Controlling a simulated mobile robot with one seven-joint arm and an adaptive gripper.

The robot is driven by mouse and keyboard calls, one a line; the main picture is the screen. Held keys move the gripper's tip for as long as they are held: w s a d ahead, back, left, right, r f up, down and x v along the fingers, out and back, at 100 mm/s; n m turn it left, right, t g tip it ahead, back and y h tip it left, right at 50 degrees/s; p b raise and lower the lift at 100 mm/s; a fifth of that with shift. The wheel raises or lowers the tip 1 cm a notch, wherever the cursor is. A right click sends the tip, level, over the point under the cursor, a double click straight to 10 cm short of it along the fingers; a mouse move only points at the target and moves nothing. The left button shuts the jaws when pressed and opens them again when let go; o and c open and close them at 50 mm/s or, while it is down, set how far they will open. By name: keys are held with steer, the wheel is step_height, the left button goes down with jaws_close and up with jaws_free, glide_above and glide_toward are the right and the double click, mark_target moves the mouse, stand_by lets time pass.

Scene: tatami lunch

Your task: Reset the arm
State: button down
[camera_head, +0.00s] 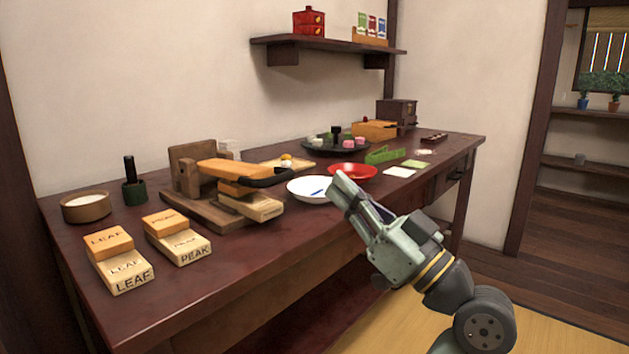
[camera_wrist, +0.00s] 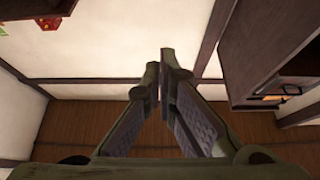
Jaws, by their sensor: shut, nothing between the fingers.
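My gripper (camera_head: 341,184) is on the right side of the head view, at the table's front edge, with its fingers pointing up and to the left. It looks shut and empty. In the head view its tips overlap the area just in front of the red bowl (camera_head: 352,171) and beside the white bowl (camera_head: 308,189). In the wrist view the two fingers (camera_wrist: 160,68) come close together at their tips, with nothing between them. Behind them are a pale wall and a brown wooden floor (camera_wrist: 70,125).
A wall shelf (camera_head: 330,44) hangs above. Right of the table, the floor (camera_head: 540,290) is open.

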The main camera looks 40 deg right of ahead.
steer(key=shift+s+d, duration=0.15)
steer(key=shift+s, duration=0.95)
steer(key=shift+s+d, duration=0.1)
steer(key=shift+s, duration=0.95)
